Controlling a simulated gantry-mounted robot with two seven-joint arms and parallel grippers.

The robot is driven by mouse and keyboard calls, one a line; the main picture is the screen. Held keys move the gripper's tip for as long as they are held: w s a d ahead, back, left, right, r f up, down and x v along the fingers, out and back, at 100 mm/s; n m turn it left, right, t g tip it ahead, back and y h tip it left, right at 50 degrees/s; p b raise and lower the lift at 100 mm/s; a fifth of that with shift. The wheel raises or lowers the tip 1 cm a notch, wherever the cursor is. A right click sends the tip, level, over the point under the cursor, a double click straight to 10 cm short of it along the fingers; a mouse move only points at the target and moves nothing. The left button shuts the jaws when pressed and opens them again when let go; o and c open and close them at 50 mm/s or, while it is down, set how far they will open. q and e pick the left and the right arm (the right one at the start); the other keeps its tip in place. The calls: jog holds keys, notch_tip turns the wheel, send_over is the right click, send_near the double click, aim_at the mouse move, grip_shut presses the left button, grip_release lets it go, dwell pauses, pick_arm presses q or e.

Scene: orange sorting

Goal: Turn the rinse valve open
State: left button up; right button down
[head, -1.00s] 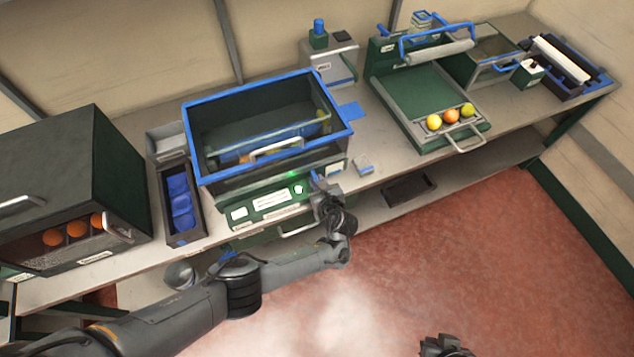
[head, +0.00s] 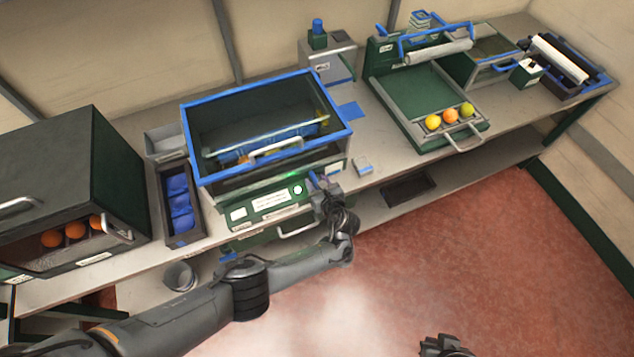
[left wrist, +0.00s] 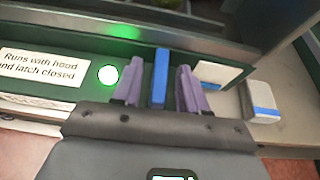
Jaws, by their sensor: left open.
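The machine with the blue-rimmed clear hood (head: 187,135) stands mid-bench. A blue upright lever (left wrist: 160,77) sits on its green front panel in the left wrist view. No label naming it as the rinse valve is readable. In the head view the lever is mostly hidden by my left gripper (head: 318,180). My left gripper is open, its two purple fingers (left wrist: 160,88) standing one on each side of the lever, with a gap visible on both sides. A dark end part of my right arm (head: 445,346) shows at the bottom edge; its fingers cannot be made out.
A lit round button (left wrist: 109,75) and a label reading "Runs with hood and latch closed" (left wrist: 40,75) are left of the lever. A small blue-and-white block (head: 363,166) lies to the right. A green tray (head: 425,95) holds three fruits. The floor in front is clear.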

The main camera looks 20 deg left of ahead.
pick_arm(q)
jog(key=shift+s+d+r+p, duration=0.3)
jog(key=shift+s+d+p, duration=0.05)
jog(key=shift+s, duration=0.05)
jog(key=p+v, duration=0.4)
jog(key=v, duration=0.5)
jog(key=shift+s+d, duration=0.25)
